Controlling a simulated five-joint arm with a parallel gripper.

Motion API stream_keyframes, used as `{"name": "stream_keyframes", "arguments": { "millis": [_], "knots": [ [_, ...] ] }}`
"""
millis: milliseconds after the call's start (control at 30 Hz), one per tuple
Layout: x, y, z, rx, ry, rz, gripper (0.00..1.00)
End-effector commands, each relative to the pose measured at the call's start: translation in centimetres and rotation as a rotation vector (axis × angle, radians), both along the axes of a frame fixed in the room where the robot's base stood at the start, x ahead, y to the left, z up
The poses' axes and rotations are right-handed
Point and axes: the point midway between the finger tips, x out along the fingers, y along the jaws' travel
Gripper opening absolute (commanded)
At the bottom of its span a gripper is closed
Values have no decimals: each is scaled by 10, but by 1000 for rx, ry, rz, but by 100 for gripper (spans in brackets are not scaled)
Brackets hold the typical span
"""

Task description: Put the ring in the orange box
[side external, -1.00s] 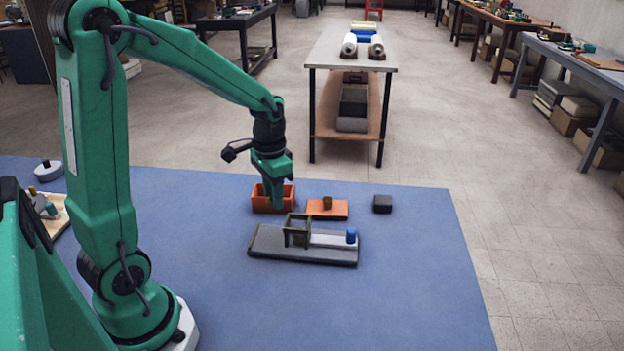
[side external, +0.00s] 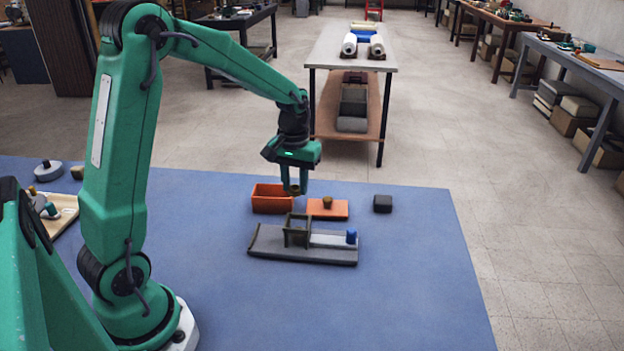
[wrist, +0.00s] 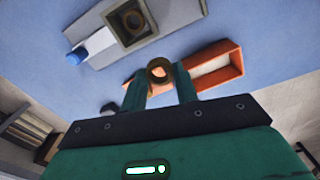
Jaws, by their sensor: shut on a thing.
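My gripper (side external: 294,188) is shut on the ring (wrist: 159,70), a brownish-olive band with an open middle, held between the fingertips. The ring shows small and dark in the side view. The orange box (side external: 271,199) is an open rectangular box on the blue mat; its pale inside shows in the wrist view (wrist: 238,62). In the side view the fingertips overlap the box's right end; in the wrist view the ring is left of the box opening. The exact height above the mat is hard to tell.
An orange plate with a brown knob (side external: 336,212) lies right of the box. A grey base (side external: 270,245) carries a dark green frame (side external: 297,231) and a blue cylinder (side external: 351,236). A dark block (side external: 382,204) sits farther right. The front right of the mat is clear.

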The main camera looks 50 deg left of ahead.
Motion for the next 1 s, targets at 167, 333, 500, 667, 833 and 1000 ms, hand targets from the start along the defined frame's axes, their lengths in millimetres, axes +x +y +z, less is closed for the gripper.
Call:
{"name": "stream_keyframes", "arguments": {
  "millis": [167, 333, 500, 667, 833, 1000],
  "knots": [
    [0, 7, -4, 0, 0, 1, 8],
    [1, 26, -16, -1, 2, 3, 8],
    [2, 53, -32, -1, 2, 3, 8],
    [4, 79, -48, -1, 1, 1, 8],
    [5, 103, -62, -1, 1, 1, 8],
    [6, 116, -69, 1, -1, -1, 8]
  ]
}}
